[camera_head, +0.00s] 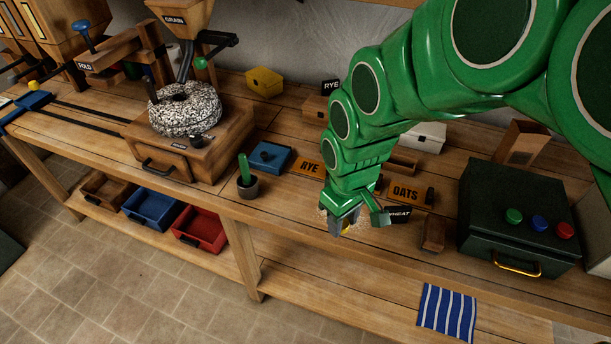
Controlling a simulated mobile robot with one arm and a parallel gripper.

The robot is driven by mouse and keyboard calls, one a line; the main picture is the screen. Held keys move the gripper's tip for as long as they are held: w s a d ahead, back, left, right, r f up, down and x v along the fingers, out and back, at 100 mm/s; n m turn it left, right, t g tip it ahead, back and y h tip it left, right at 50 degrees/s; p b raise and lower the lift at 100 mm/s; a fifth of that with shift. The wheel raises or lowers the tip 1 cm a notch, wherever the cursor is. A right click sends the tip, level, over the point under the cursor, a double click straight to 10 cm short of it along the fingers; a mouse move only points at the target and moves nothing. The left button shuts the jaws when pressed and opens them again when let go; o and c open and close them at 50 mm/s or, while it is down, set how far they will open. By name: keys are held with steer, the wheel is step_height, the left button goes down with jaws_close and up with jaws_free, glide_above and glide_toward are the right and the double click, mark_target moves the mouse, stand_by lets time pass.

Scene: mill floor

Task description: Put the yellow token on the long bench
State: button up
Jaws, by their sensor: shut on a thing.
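My green gripper (346,224) points down over the front part of the long bench (300,222), near its middle. It is shut on the yellow token (346,229), of which only a small yellow part shows between the fingers. The fingers hide the rest of the token. I cannot tell whether the token touches the bench top. A pale speckled patch shows on the wood around the fingertips.
A dark green box (512,220) stands right. Bench wood between cactus and gripper is clear.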

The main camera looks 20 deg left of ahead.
steer(key=w+a+f, duration=0.2)
steer(key=w, duration=0.1)
steer(key=w+a+f, duration=0.1)
steer(key=w+f, duration=0.2)
steer(key=w+a+f, duration=0.2)
steer(key=w, duration=0.1)
steer(key=shift+w+a+f, duration=0.2)
steer(key=shift+a+f, duration=0.15)
steer(key=shift+w+a+f, duration=0.35)
steer(key=shift+w+f, duration=0.15)
steer(key=shift+f, duration=0.1)
steer(key=shift+w+a+f, duration=0.1)
steer(key=shift+w+f, duration=0.1)
steer(key=shift+f, duration=1.6)
steer(key=shift+f, duration=0.1)
steer(key=o, duration=1.1)
